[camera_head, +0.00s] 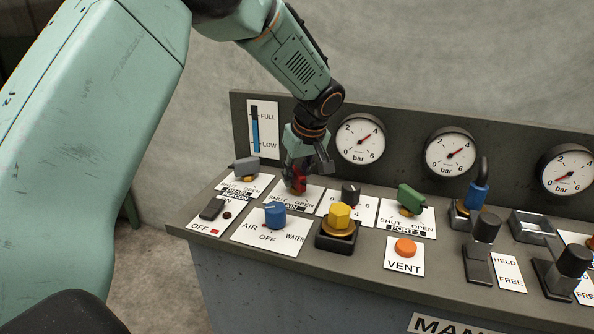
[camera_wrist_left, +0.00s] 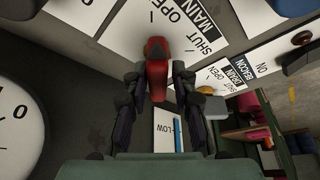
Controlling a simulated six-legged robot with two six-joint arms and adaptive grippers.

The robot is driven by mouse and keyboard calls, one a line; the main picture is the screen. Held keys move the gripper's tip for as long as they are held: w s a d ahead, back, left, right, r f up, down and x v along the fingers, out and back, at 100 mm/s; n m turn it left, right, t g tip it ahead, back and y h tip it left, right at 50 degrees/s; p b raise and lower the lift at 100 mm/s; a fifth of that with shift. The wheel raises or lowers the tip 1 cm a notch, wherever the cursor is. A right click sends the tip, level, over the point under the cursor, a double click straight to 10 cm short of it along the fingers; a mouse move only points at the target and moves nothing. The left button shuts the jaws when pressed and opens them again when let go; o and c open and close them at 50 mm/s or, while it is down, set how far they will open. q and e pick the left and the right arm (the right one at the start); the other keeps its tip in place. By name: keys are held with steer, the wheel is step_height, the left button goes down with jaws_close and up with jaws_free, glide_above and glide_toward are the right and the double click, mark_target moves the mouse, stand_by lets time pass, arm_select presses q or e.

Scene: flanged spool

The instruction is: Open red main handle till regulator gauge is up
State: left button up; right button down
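The red main handle (camera_head: 299,180) stands on a white SHUT/OPEN plate on the sloped panel. In the left wrist view, the red handle (camera_wrist_left: 157,72) lies between the two fingers of my left gripper (camera_wrist_left: 158,85), beside the MAIN label. The fingers flank it closely; whether both press on it is unclear. In the head view, my left gripper (camera_head: 303,172) partly hides the handle. Three round bar gauges stand behind: the left gauge (camera_head: 360,138) and middle gauge (camera_head: 450,153) have needles pointing up-right, the right gauge (camera_head: 568,170) lower left. Which is the regulator's cannot be read. My right gripper is not seen.
Close by are a grey handle (camera_head: 245,164), a black knob (camera_head: 350,194), a blue selector (camera_head: 275,214), a yellow knob (camera_head: 339,216) and a green handle (camera_head: 411,198). An orange vent button (camera_head: 405,247) and black levers (camera_head: 486,228) are further right.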

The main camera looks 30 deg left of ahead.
arm_select(q)
steer(key=shift+o, duration=1.1)
steer(key=shift+w+r, duration=0.1)
steer(key=shift+r, duration=0.2)
steer(key=shift+r, duration=0.25)
steer(key=v, duration=1.1)
steer(key=shift+d, duration=0.15)
steer(key=shift+r, duration=0.15)
